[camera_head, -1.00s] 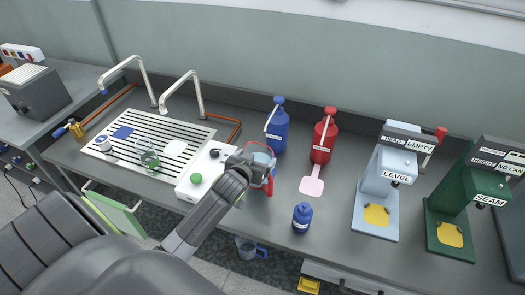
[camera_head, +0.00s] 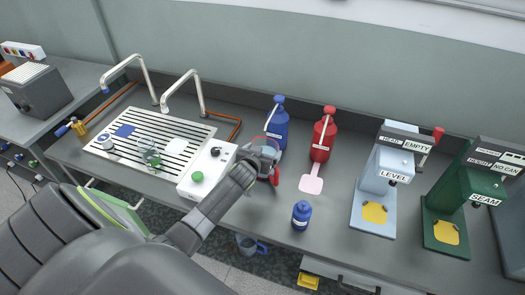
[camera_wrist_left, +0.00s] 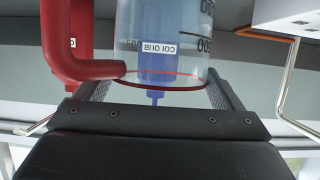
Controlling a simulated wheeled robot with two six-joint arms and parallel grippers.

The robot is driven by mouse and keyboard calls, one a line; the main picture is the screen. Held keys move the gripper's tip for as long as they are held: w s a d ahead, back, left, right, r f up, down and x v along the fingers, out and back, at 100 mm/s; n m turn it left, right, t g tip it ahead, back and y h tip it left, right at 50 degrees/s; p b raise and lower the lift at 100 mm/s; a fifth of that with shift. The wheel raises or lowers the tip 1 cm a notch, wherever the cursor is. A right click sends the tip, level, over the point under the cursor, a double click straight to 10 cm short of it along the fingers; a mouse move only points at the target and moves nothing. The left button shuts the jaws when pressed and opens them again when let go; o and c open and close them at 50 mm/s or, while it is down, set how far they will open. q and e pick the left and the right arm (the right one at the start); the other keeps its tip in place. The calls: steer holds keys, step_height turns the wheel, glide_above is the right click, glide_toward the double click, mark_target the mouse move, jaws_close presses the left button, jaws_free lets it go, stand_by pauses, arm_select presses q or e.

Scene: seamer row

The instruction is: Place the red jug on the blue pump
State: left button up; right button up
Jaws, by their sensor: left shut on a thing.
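The red jug (camera_head: 275,177) is a clear measuring jug with a red handle and red rim. My left gripper (camera_head: 266,157) is shut on it near the front of the blue pump (camera_head: 279,127), a blue bottle with a pump head. In the left wrist view, the fingers (camera_wrist_left: 157,92) lie on both sides of the jug (camera_wrist_left: 190,60), with the handle to the left. The blue pump (camera_wrist_left: 155,62) shows through the clear wall. My arm and the jug hide the pump's foot; I cannot tell whether the jug touches anything. My right gripper is not in view.
A red pump (camera_head: 323,137) with a pink pad (camera_head: 311,184) stands just right. A small blue bottle (camera_head: 301,215) is in front. A white box with a green button (camera_head: 205,172) is left. Level (camera_head: 383,180) and seam (camera_head: 465,200) machines stand farther right.

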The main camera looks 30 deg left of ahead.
arm_select(q)
steer(key=o, duration=1.7)
steer(key=shift+o, duration=0.2)
steer(key=b+v, duration=0.1)
steer(key=v, duration=1.1)
steer(key=shift+s, duration=0.1)
